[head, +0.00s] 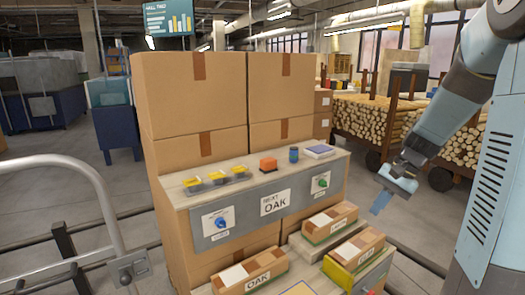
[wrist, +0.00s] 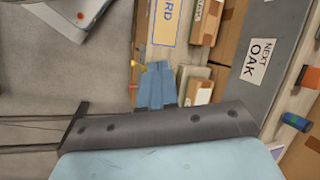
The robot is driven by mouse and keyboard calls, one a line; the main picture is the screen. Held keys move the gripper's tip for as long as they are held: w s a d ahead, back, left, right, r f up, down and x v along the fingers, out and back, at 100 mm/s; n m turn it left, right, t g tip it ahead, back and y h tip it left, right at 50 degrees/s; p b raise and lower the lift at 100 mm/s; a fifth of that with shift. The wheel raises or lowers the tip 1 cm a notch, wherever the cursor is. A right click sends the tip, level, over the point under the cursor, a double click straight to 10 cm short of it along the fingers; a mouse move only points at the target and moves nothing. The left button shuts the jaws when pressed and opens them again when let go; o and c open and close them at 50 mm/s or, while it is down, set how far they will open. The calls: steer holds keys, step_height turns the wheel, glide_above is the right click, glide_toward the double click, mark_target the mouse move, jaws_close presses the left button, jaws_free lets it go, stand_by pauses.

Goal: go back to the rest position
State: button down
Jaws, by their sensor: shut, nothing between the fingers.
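My gripper (head: 381,203) hangs in the air at the right of the head view, over the floor to the right of the counter, with its fingers pointing down. Its blue fingers are together and empty. They also show close together in the wrist view (wrist: 156,84). The gripper appears apart from everything around it.
The counter (head: 180,192) carries yellow-filled trays, an orange block (head: 268,164) and a blue cylinder (head: 294,155). Its front has a "NEXT OAK" sign (head: 275,203) and two knobs. Boxes of wood (head: 334,222) stand below. Large cartons (head: 190,95) rise behind. A metal railing (head: 60,160) is at left.

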steer(key=s+a+r+n+t+h, duration=0.2)
steer(key=s+a+r+n, duration=0.1)
steer(key=s+r, duration=0.3)
steer(key=s+a+r+n+t+h, duration=0.3)
steer(key=s+r, duration=0.3)
steer(key=s, duration=0.5)
steer(key=shift+s+a+n+t, duration=0.2)
steer(key=shift+a+n+t, duration=0.1)
steer(key=shift+a+n, duration=0.3)
